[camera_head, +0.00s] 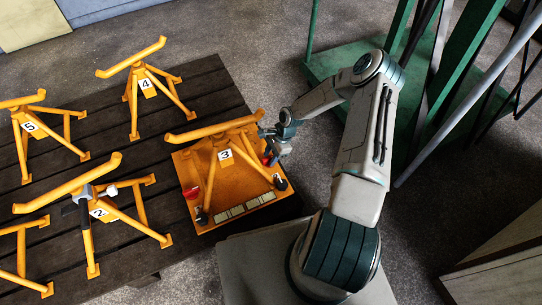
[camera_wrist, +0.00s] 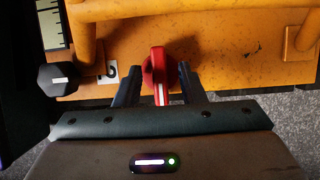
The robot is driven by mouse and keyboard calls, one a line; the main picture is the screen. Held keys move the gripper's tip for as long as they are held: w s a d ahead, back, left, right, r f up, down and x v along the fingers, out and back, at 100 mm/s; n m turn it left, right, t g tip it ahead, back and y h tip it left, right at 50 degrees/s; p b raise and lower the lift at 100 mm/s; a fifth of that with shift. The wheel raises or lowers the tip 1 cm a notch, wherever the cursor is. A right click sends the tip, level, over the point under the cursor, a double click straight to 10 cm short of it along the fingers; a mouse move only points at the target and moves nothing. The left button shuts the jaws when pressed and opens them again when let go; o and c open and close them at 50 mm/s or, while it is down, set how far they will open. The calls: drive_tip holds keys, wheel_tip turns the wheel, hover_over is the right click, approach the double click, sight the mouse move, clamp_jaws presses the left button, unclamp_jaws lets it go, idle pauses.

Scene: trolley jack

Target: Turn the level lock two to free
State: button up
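A red lever (camera_wrist: 157,75) on the orange base plate (camera_wrist: 220,40) stands between the two dark fingers of my gripper (camera_wrist: 157,78) in the wrist view. The fingers are open, with a gap on each side of the lever. In the head view my gripper (camera_head: 268,135) is at the right edge of the orange base plate (camera_head: 180,170) under stand 3 (camera_head: 215,128); the red lever there (camera_head: 267,160) is partly hidden. A second red lever (camera_head: 192,193) is at the plate's left edge. I cannot read which lever is two.
A black knob (camera_wrist: 58,78) and a small white-and-black dial (camera_wrist: 108,73) are left of the lever. Other numbered orange stands, such as stand 2 (camera_head: 128,222) and stand 4 (camera_head: 150,88), stand on the dark slatted table (camera_head: 205,85). A green frame (camera_head: 325,65) stands behind my arm.

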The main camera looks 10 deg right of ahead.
clamp_jaws()
drive_tip(key=shift+n, duration=0.3)
drive_tip(key=n+g, duration=0.1)
drive_tip(key=n, duration=0.1)
drive_tip(key=shift+w+n+h, duration=0.15)
drive_tip(key=shift+n+h, duration=0.15)
drive_tip(key=n+g, duration=0.1)
drive_tip(key=n, duration=0.2)
drive_tip(key=shift+w+a+n+h, duration=0.1)
drive_tip(key=shift+n+h, duration=0.2)
drive_tip(key=shift+h, duration=0.1)
drive_tip(key=n+h, duration=0.1)
drive_tip(key=n, duration=0.2)
drive_tip(key=n+g+h+b, duration=0.1)
drive_tip(key=n, duration=0.2)
drive_tip(key=shift+a+n, duration=0.1)
drive_tip(key=shift+n, duration=0.2)
drive_tip(key=shift+g, duration=0.3)
